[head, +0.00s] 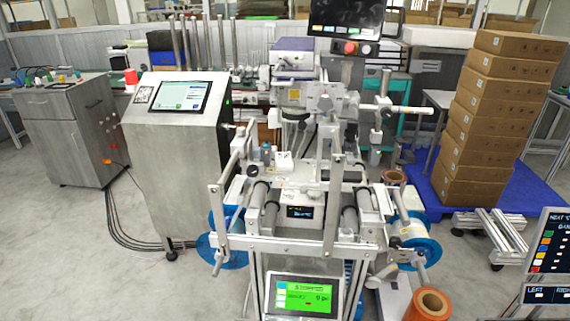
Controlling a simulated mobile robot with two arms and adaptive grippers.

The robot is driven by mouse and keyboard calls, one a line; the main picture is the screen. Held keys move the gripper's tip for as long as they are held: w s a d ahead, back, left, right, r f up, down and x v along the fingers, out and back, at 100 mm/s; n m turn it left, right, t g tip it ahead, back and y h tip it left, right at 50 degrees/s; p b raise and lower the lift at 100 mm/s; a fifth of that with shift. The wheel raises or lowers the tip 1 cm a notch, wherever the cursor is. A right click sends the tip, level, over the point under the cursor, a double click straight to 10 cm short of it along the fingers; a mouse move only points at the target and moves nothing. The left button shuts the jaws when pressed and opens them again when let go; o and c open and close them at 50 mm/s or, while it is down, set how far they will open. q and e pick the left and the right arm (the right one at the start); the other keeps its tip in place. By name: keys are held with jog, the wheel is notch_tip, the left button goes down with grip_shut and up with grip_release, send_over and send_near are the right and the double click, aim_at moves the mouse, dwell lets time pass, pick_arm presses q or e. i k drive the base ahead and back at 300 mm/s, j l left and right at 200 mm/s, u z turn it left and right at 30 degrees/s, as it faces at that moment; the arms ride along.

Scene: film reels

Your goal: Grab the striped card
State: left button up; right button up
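I cannot make out a striped card anywhere in the head view. Neither of my grippers is in view. The film machine (290,238) stands in the middle, with a blue film reel (228,243) on its left side and another blue reel (420,245) on its right. A small white label (145,95) lies on top of the steel console beside the touchscreen; I cannot tell whether it has stripes.
The steel console (170,150) stands left of the machine. A grey cabinet (70,130) with small coloured items is further left. Stacked brown boxes (480,130) stand on a blue pallet (530,195) at the right. An orange roll (428,304) stands at the bottom right. Grey floor is clear at lower left.

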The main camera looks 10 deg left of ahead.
aim_at(283, 160)
jog(key=i+l+u, duration=0.4)
jog(key=l, duration=0.15)
jog(key=l+u, duration=0.2)
jog(key=i+l+u, duration=0.25)
jog(key=l, duration=0.2)
jog(key=k+j, duration=0.05)
jog(key=k, duration=0.05)
